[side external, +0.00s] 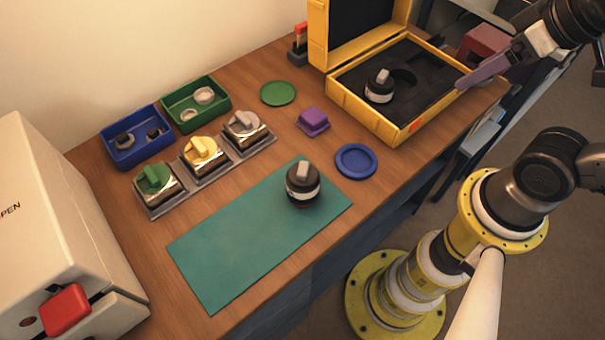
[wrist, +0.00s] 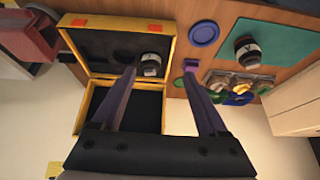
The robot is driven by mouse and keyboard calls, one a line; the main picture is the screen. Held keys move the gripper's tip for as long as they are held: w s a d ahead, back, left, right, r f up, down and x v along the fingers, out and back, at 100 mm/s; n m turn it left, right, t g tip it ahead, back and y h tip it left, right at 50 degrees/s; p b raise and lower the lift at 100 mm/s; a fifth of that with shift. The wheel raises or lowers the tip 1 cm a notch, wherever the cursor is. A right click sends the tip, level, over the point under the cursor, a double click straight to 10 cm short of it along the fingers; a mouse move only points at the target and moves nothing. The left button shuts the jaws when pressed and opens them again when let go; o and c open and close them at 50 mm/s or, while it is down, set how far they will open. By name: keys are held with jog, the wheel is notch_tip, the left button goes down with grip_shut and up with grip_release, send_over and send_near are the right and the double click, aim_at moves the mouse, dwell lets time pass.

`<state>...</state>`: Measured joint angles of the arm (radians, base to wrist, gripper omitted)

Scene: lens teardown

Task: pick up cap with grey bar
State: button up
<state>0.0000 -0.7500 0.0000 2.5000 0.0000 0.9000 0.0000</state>
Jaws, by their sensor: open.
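Several things carry a grey bar. A dark round lens unit (side external: 303,190) with a pale band stands upright on the green mat (side external: 225,245), its dark cap topped by a grey bar (side external: 302,169); it also shows in the wrist view (wrist: 248,50). A similar unit (side external: 379,88) stands in the yellow case, also with a grey bar on top. A grey cap with a grey bar (side external: 243,122) sits in the rightmost slot of the grey holder. My gripper (wrist: 160,70) is open and empty, high by the case's right end; its purple finger (side external: 487,73) shows in the side view.
The open yellow case (side external: 400,137) has its lid raised. Green and yellow barred caps share the holder (side external: 160,210). Blue and green bins, a purple block (side external: 313,121), a blue dish (side external: 356,161) and a green disc (side external: 278,92) lie nearby. The mat's left part is clear.

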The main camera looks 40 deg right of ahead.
jog(key=w+a+r, duration=0.1)
jog(key=w+r, duration=0.2)
jog(key=w, duration=0.1)
jog(key=n+g+y, duration=0.2)
jog(key=n+g, duration=0.1)
jog(key=n, duration=0.5)
send_over(303, 168)
jog(key=s+d, duration=0.2)
notch_tip(303, 168, down, 12)
jog(key=shift+s+a+f, duration=0.1)
jog(key=shift+s+f, duration=0.05)
jog(key=shift+f, duration=0.1)
jog(key=shift+w+a+x, duration=0.15)
jog(key=shift+w+x, duration=0.05)
jog(key=shift+x, duration=1.1)
jog(key=shift+w+a+x, duration=0.15)
jog(key=shift+w+x, duration=0.1)
jog(key=shift+x, duration=1)
jog(key=shift+r, duration=0.2)
grip_shut()
